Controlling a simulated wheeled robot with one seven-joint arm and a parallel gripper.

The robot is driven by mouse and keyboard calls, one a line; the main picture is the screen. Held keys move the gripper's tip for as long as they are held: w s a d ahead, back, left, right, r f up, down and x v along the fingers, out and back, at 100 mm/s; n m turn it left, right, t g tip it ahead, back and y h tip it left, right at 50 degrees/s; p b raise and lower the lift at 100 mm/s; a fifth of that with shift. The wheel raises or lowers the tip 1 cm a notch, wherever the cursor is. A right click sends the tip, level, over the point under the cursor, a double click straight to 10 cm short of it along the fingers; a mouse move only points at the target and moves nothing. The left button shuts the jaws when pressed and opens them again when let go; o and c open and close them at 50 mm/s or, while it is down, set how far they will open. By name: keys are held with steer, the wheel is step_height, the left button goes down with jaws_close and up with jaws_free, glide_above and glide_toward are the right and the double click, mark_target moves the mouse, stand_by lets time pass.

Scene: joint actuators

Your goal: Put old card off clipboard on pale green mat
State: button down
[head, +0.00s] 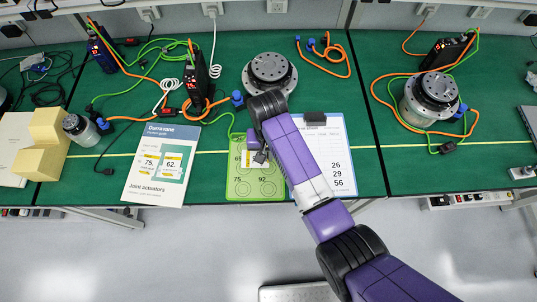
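The clipboard (346,170) has a blue edge and a dark clip (315,118) at its top. A white printed sheet (336,150) with the numbers 26, 29 and 56 lies on it, partly hidden by my arm. The pale green mat (240,188) lies just left of it, printed with circles and the numbers 75 and 92. My gripper (261,157) is over the upper part of the mat, left of the clipboard. A small white patch shows beside the fingers; I cannot tell whether it is a card or is held. The finger gap is too small to judge.
Round metal actuators stand at back centre (270,68) and right (432,95). Orange and green cables run among dark boxes. Yellow blocks (45,145) are far left. Bare green table lies right of the clipboard.

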steer(key=shift+f+b, duration=1.8)
steer(key=shift+f, duration=0.45)
steer(key=shift+f, duration=0.2)
steer(key=c, duration=1.7)
jaws_free()
step_height(320, 180, up, 12)
steer(key=shift+r+b, duration=0.25)
steer(key=shift+b, duration=0.05)
